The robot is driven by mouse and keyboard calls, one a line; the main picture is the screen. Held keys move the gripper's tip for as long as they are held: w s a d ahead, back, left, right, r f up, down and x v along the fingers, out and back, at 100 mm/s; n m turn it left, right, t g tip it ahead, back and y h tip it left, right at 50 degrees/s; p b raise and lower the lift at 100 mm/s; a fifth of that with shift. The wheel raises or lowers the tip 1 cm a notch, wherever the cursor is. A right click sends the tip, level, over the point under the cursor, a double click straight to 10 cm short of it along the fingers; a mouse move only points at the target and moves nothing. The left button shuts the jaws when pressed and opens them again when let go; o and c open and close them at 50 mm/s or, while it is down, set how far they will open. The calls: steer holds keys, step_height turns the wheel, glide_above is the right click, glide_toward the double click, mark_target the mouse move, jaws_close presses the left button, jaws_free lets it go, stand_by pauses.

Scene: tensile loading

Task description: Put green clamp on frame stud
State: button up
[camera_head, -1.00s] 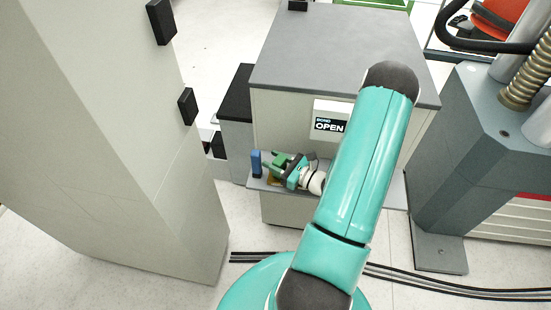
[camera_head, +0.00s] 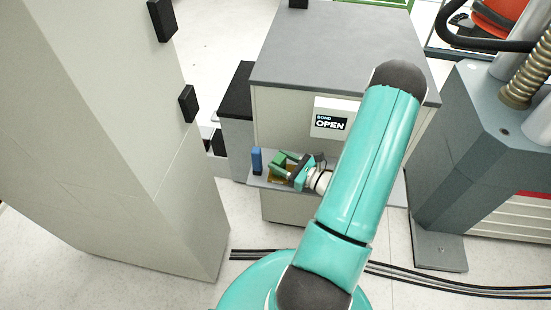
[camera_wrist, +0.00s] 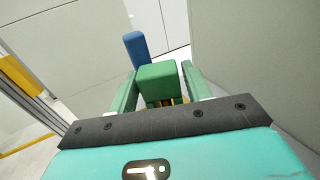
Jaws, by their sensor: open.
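The green clamp (camera_wrist: 157,82) shows as a green block between my gripper's two fingers in the wrist view. In the head view the clamp (camera_head: 278,160) is at the left part of a small shelf (camera_head: 257,181) on the front of a grey cabinet. My gripper (camera_wrist: 160,88) is open, with one green finger on each side of the clamp. A gap shows beside the clamp; contact is hard to tell. In the head view my gripper (camera_head: 287,167) reaches in from the right. I cannot make out the frame stud.
A blue block (camera_head: 257,161) stands left of the clamp, and beyond it in the wrist view (camera_wrist: 136,48). The cabinet (camera_head: 340,45) carries an "OPEN" sign (camera_head: 331,123). A tall pale cabinet (camera_head: 110,150) is at left, a grey machine (camera_head: 485,150) at right. Cables (camera_head: 420,284) cross the floor.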

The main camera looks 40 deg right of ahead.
steer(key=v, duration=0.9)
steer(key=shift+s, duration=0.25)
steer(key=w+a+r+n+g+y, duration=0.3)
steer(key=a+r+n+g, duration=0.45)
steer(key=a+n, duration=0.2)
steer(key=w+a+r+n+g+y, duration=0.2)
steer(key=a+r+n+g+y, duration=0.1)
steer(key=a+r+n+g, duration=0.55)
steer(key=s+a+r+n+t+h, duration=0.4)
steer(key=a+r+n+h, duration=0.6)
steer(key=r+n, duration=0.5)
steer(key=shift+a+h, duration=0.3)
steer(key=shift+a, duration=0.15)
steer(key=shift+s, duration=0.15)
